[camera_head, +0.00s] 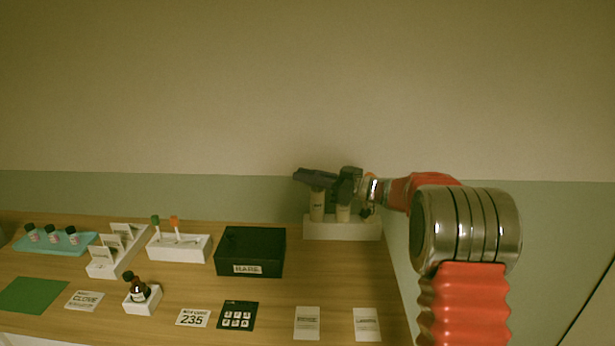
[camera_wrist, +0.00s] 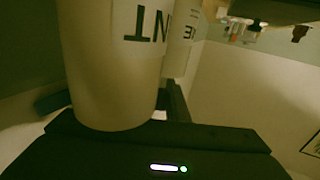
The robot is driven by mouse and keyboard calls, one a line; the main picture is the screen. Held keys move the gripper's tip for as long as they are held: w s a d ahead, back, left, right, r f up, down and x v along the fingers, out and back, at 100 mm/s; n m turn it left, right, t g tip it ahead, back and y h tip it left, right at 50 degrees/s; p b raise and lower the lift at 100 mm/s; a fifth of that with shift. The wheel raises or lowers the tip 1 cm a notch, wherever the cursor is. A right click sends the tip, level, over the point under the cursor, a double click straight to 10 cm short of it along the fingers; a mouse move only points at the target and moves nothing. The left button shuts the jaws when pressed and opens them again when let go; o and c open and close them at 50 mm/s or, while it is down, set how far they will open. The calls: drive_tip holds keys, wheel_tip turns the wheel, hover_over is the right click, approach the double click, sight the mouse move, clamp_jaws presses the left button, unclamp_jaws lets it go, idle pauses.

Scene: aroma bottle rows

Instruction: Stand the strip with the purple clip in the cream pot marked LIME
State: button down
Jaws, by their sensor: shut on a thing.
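My gripper (camera_head: 315,178) is dark and reaches left above the white rack of cream pots at the back right. Its jaws are closed; the strip with the purple clip does not show plainly in either view, hidden at the jaws. In the wrist view a cream pot with letters ending in "NT" (camera_wrist: 105,65) stands very close to the gripper body. Behind it is another cream pot (camera_wrist: 182,45), its lettering partly hidden and seeming to end in "E". In the head view one cream pot (camera_head: 318,208) stands left of another (camera_head: 343,213); their labels are too small to read.
The pots' white rack (camera_head: 342,231) stands beside a black box (camera_head: 250,252). A white holder (camera_head: 180,249) bears strips with green (camera_head: 155,219) and orange (camera_head: 174,221) clips. Bare wood lies before the rack.

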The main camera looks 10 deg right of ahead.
drive_tip(key=c, duration=1.7)
unclamp_jaws()
drive_tip(key=shift+f, duration=0.75)
drive_tip(key=shift+c, duration=0.2)
drive_tip(key=r+v, duration=0.2)
drive_tip(key=v, duration=1)
drive_tip(key=shift+w, duration=0.1)
